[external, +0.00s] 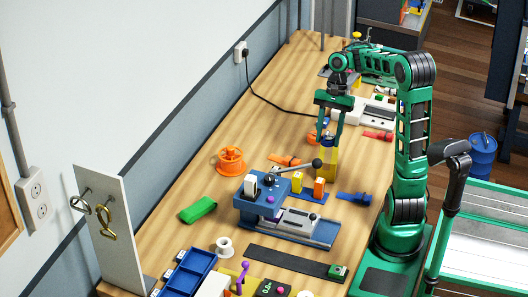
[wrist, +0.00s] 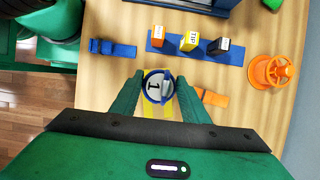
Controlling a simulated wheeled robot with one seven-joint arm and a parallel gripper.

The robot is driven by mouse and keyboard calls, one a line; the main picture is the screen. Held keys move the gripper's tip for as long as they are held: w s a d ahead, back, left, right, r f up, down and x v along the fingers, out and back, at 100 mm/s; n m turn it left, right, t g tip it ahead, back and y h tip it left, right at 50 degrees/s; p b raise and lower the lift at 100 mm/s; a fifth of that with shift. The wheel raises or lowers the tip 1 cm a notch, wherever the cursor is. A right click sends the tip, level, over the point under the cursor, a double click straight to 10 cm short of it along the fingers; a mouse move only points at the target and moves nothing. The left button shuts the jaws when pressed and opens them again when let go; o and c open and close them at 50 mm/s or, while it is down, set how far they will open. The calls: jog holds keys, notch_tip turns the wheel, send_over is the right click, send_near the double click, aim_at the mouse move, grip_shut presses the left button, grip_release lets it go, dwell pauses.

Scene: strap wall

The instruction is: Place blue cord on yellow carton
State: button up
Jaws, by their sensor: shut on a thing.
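The blue cord (external: 328,140) is a round roll with a blue rim. Its pale top, marked 1, faces up in the wrist view (wrist: 157,86). My gripper (external: 330,143) points down and is shut on it, with one finger on each side; the fingers also show in the wrist view (wrist: 160,83). I cannot tell whether the cord touches the carton's top.
A blue strap (external: 354,198) and a blue rack with small blocks (external: 312,195) lie nearby. An orange spool (external: 231,161) and an orange strap (external: 285,159) are to the left. A blue vise-like fixture (external: 264,198) stands in front.

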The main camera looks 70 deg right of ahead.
jog(key=shift+w+d+f, duration=0.15)
jog(key=shift+d+f, duration=0.55)
jog(key=shift+d, duration=0.35)
jog(key=shift+f, duration=1.95)
jog(key=o, duration=1.1)
jog(key=shift+c, duration=0.2)
jog(key=shift+r, duration=0.1)
